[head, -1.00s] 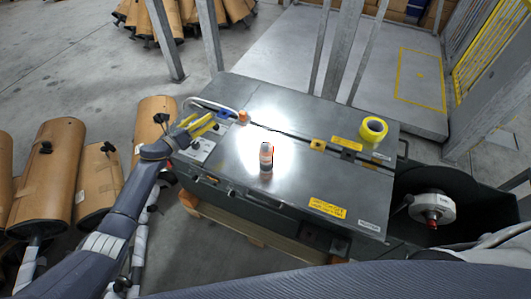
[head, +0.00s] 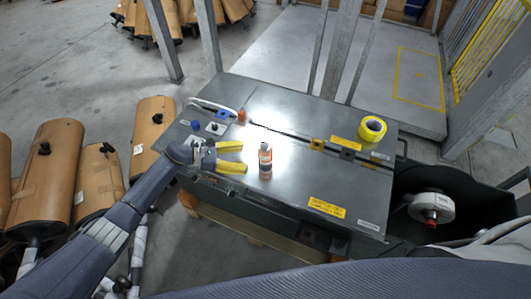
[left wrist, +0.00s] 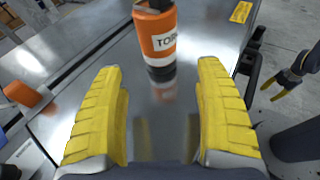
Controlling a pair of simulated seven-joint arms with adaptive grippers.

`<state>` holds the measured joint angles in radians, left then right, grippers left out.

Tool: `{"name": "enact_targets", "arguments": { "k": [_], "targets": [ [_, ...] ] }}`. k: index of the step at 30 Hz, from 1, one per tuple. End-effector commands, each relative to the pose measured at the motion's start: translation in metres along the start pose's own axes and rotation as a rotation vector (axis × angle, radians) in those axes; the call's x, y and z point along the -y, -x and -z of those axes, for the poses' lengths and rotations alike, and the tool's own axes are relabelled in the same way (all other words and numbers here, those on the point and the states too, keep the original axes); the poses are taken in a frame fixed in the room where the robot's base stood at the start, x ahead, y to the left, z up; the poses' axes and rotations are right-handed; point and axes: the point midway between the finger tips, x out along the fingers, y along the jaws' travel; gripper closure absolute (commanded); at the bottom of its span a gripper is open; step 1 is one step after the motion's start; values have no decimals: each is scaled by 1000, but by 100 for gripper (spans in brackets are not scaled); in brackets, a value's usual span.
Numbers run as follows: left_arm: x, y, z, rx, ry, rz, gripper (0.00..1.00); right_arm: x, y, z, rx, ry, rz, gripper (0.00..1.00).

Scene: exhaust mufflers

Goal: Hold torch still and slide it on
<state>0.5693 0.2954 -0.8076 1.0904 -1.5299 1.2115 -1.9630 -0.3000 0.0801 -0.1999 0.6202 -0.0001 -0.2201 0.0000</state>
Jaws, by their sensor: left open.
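The torch (head: 265,160) is an orange and black cylinder with a white label, upright on the grey metal bench top. My right gripper (left wrist: 272,91) shows small there, beyond the bench edge.
A yellow tape roll (head: 373,129) lies at the bench's back right. A blue-topped item (head: 196,127) is near the left end. A long slot crosses the bench top. Cardboard-wrapped mufflers (head: 53,178) stand on the floor at left. The bench around the torch is clear.

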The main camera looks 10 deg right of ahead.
Motion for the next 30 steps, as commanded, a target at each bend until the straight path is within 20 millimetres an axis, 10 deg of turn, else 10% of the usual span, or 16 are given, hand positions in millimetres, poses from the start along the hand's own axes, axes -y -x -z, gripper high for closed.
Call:
{"name": "enact_targets", "arguments": {
  "k": [30],
  "targets": [
    [0, -85, 0, 0, 2, -2, 28, 1, 0, 0, 0, 0, 1, 56]
  ]
}}
